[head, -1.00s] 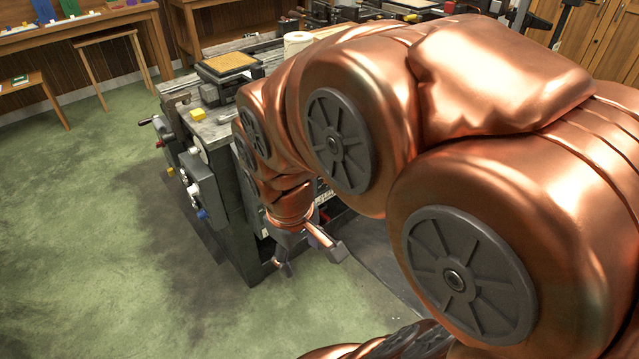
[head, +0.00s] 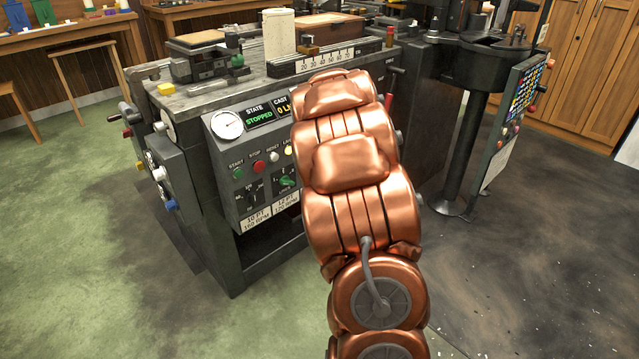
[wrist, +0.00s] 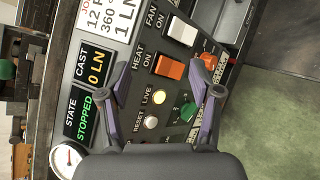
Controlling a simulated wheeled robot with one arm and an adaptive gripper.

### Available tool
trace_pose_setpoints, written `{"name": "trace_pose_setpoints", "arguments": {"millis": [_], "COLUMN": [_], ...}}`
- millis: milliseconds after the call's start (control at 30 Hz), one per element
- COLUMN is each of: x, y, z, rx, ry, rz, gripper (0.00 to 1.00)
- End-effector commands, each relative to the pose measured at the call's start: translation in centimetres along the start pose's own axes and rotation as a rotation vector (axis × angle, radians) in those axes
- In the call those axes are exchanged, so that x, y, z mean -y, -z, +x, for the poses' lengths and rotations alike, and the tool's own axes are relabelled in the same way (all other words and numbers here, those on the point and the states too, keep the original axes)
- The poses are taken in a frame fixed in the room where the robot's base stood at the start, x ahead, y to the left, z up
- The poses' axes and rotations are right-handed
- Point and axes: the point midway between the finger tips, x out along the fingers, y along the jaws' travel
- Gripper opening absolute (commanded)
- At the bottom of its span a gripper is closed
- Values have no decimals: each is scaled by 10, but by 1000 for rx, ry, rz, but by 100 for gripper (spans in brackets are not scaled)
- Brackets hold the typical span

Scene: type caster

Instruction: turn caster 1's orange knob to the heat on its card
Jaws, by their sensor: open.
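In the wrist view, the orange knob (wrist: 208,60) sits on the panel at the upper right, just past my right finger's tip. The job card (wrist: 112,20) at the top reads 12 PT, 360 and 1 LN; its edges are cut off. My gripper (wrist: 158,72) is open over the panel, with nothing between its fingers. An orange HEAT rocker (wrist: 169,67) marked ON lies between the fingertips. I cannot tell whether a finger touches the panel. In the head view, my arm hides my gripper, the orange knob and the card in front of the caster (head: 262,228).
A white FAN rocker (wrist: 183,31), a green knob (wrist: 187,111) and a LIVE lamp (wrist: 158,97) are close by. The display (head: 259,117) reads STOPPED. A lever with a red grip (head: 389,100) stands right of my arm. Green floor (head: 90,220) at left is clear.

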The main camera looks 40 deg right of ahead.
Motion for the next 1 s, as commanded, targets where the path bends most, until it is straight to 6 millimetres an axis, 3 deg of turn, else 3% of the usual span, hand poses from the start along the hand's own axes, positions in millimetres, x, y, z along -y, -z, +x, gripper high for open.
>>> {"name": "trace_pose_setpoints", "arguments": {"millis": [33,100,400,700,1000], "x": [24,38,116,171,169], "y": [7,8,43,76,84], "z": [24,46,113,126,131], "rx": [-3,-6,7,89,120], "ry": [-35,-103,-417,-673,-736], "rz": [-71,-184,-613,-859,-908], "gripper": [64,64,64,64,64]}}
